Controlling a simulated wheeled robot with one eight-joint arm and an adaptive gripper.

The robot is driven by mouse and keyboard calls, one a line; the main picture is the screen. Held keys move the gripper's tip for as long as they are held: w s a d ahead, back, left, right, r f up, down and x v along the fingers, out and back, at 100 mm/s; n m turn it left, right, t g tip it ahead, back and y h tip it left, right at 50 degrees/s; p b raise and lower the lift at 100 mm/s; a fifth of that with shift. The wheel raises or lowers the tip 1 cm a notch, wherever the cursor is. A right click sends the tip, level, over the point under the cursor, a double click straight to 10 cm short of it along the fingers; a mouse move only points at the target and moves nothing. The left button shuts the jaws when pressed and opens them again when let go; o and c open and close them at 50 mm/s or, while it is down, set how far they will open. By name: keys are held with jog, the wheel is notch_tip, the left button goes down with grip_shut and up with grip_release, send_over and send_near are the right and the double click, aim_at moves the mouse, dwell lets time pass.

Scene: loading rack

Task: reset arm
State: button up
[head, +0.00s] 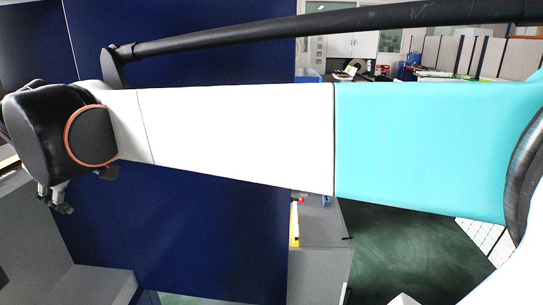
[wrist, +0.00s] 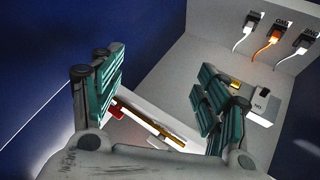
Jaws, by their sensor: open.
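My gripper (wrist: 161,78) is open in the wrist view, with its two teal-padded fingers spread wide apart. Nothing is held between the fingers. In the head view my gripper (head: 55,200) is small and partly hidden at the far left, below the dark wrist joint. My arm stretches across the head view from the right edge to the left and covers much of the scene.
A grey rack surface (wrist: 175,72) lies beyond the fingers, with a red-ended strip (wrist: 155,125), a small yellow block (wrist: 236,85) and a white box (wrist: 264,107). Several cables (wrist: 267,44) plug into its back wall. A dark blue panel (head: 200,225) stands behind my arm.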

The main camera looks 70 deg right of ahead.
jog(key=shift+s, duration=0.1)
dwell(0.3)
jog(key=s+a+f+y+b, duration=0.1)
jog(key=s+a+f+b, duration=0.2)
jog(key=f, duration=0.9)
jog(key=s+a+f+m+y+b, duration=0.1)
jog(key=s+a+f+b, duration=0.3)
jog(key=s+f+b, duration=0.4)
jog(key=s+a+f+m+y+b, duration=0.1)
jog(key=s+a+f+b, duration=0.3)
jog(key=f, duration=1.3)
jog(key=s+y+b, duration=0.1)
jog(key=b, duration=0.3)
jog(key=shift+s+a+g, duration=0.25)
jog(key=shift+s+g, duration=0.15)
